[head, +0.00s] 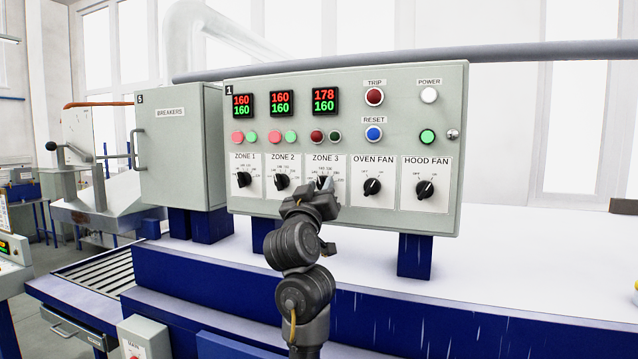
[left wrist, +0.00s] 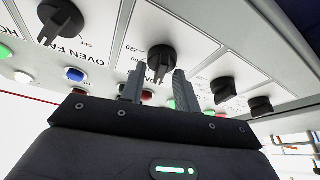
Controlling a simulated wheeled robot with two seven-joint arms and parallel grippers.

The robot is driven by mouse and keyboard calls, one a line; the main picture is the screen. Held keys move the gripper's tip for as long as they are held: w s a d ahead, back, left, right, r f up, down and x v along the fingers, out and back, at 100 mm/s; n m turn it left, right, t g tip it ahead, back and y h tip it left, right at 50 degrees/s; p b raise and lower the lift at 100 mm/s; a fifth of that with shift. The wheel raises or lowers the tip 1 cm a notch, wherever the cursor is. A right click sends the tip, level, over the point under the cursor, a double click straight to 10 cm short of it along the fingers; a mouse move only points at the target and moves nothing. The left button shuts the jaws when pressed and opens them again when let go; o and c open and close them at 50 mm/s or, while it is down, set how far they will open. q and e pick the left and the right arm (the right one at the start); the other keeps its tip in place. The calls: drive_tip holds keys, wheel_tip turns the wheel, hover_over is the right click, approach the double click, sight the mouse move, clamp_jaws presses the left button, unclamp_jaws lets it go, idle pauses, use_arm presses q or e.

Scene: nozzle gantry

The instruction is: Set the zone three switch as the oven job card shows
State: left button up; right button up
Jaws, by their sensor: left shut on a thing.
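The zone three switch is a black rotary knob on a white plate labelled ZONE 3 (head: 328,158) on the grey control panel (head: 400,110). In the head view my left gripper (head: 322,186) covers most of the knob. In the left wrist view the zone three knob (left wrist: 158,45) sits between the fingertips of my left gripper (left wrist: 156,84), which is shut on it. Its pointer setting cannot be read. The zone three display (head: 324,100) reads 178 in red over 160 in green. I cannot make out the oven job card. My right gripper is not in view.
Zone one (head: 244,179) and zone two (head: 282,182) knobs are left of zone three; the oven fan knob (head: 372,187) is close on its right, then the hood fan knob (head: 425,190). A breakers box (head: 180,150) stands left of the panel.

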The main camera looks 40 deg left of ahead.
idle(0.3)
use_arm(q)
drive_tip(key=o, duration=0.9)
drive_tip(key=shift+s+d+f, duration=0.1)
drive_tip(key=shift+s+f, duration=0.05)
drive_tip(key=shift+s, duration=0.1)
drive_tip(key=p+v, duration=0.1)
drive_tip(key=v, duration=0.9)
drive_tip(key=shift+d+p, duration=0.1)
drive_tip(key=shift+p, duration=0.2)
